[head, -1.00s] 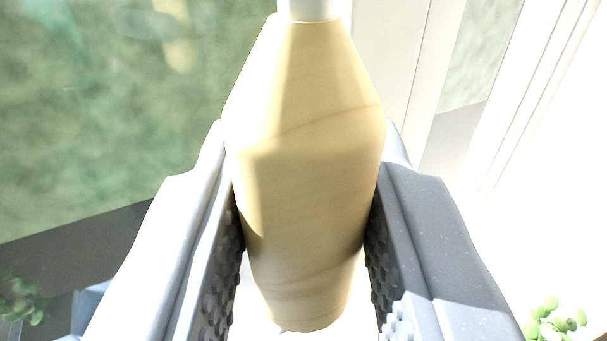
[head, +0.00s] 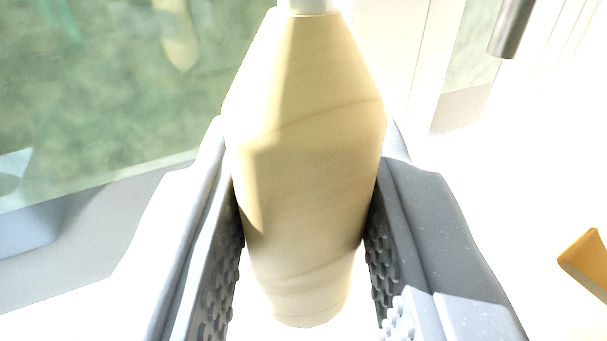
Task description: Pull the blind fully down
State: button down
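A pale wooden pull handle (head: 305,150) fills the middle of the head view. It is faceted, narrows at the top and bottom, and hangs upright from a white cord or fitting (head: 308,5) at the top edge. My gripper (head: 305,255) has one grey textured finger on each side of the handle, both pressed against it. It is shut on the handle. The blind itself is not in view.
A window (head: 100,90) with blurred green behind it is at the left, and a white frame (head: 400,60) stands right of the handle. A grey metal rod (head: 513,28) shows at upper right. An orange object (head: 585,262) is at lower right. Bright glare washes out the right side.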

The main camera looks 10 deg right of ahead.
aim_at(302, 322)
jog(key=shift+f+b, duration=0.45)
jog(key=shift+f, duration=1.6)
jog(key=c, duration=1.2)
grip_release()
jog(key=shift+s, duration=0.1)
jog(key=s+a+b, duration=0.2)
jog(key=s+b, duration=0.3)
jog(key=s, duration=0.8)
jog(key=shift+s, duration=0.2)
jog(key=shift+a, duration=0.1)
